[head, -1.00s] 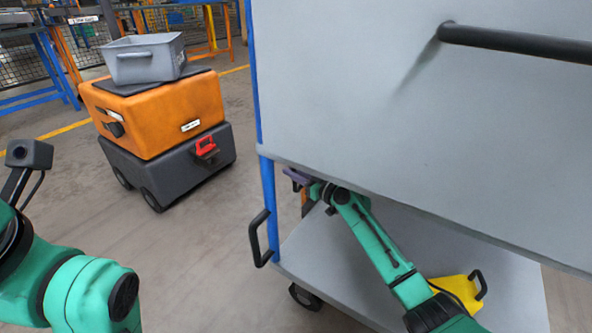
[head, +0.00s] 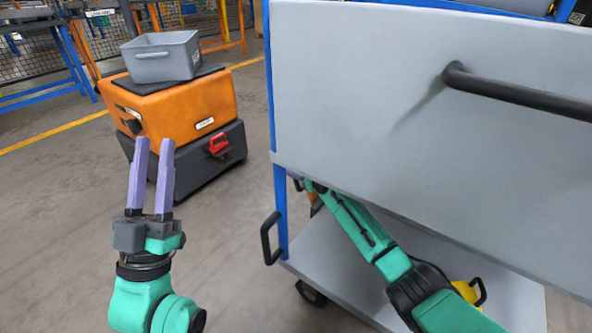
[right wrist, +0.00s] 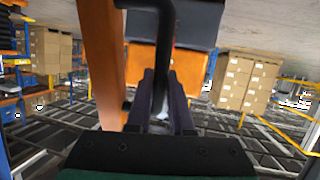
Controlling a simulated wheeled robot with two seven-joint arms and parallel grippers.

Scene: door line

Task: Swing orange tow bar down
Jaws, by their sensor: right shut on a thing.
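The orange tow bar (right wrist: 98,65) stands along the left of my right gripper in the right wrist view, with a black bent handle (right wrist: 162,55) beside it. My right gripper (right wrist: 163,78) has its purple fingers shut on this handle. In the head view a small orange piece (head: 314,197) shows under the grey panel, and the right gripper is mostly hidden behind the panel's lower edge. My left gripper (head: 153,143) is raised, fingers up and apart, empty, in front of the orange and dark cart.
A cart with a grey panel (head: 400,100), blue post and lower grey deck (head: 335,250) fills the right. An orange-and-dark vehicle (head: 190,110) carries a grey bin (head: 160,57). A yellow object (head: 464,291) lies on the deck. Floor at left is open.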

